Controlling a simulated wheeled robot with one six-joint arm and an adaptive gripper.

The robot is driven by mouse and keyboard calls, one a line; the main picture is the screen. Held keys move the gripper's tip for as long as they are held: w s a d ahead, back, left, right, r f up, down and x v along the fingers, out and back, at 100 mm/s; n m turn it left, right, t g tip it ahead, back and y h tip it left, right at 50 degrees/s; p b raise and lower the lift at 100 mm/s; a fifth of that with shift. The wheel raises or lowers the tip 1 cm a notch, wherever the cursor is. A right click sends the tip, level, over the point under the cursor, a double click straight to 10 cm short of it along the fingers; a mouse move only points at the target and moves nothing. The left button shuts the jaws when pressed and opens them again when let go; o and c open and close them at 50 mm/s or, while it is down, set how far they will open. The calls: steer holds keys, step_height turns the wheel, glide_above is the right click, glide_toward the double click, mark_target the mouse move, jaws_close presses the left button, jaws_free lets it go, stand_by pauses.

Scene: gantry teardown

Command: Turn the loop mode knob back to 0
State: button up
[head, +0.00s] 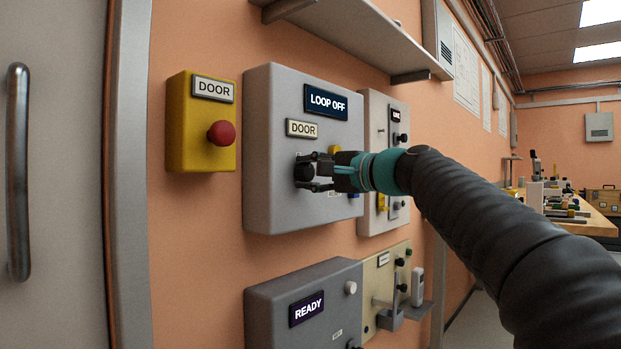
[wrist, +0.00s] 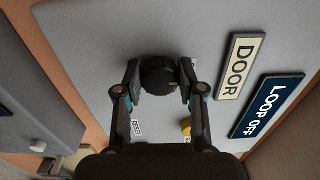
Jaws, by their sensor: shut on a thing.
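The black loop mode knob (wrist: 158,76) sits on the front of a grey wall box (head: 271,100). My gripper (head: 312,172) is at the knob, with one finger on each side of it, shut on it; it also shows in the wrist view (wrist: 160,82). A display on the box (head: 331,102) reads LOOP OFF and appears in the wrist view too (wrist: 267,106). A DOOR label (head: 301,129) is just above the knob. The knob's pointer and any 0 mark cannot be made out. The gripper hides part of the box's lower right.
A yellow box with a red button (head: 221,133) is on the wall to the left. A grey READY box (head: 262,305) is below. Another panel (head: 371,110) is to the right behind my arm. A shelf (head: 350,35) juts out above.

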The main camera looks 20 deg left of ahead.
steer(key=shift+n, duration=0.3)
steer(key=o, duration=1.1)
steer(key=shift+s+a, duration=0.1)
steer(key=shift+o, duration=0.2)
steer(key=shift+s+d, duration=0.15)
steer(key=shift+d, duration=0.45)
steer(key=v, duration=1.1)
steer(key=shift+a+f, duration=0.1)
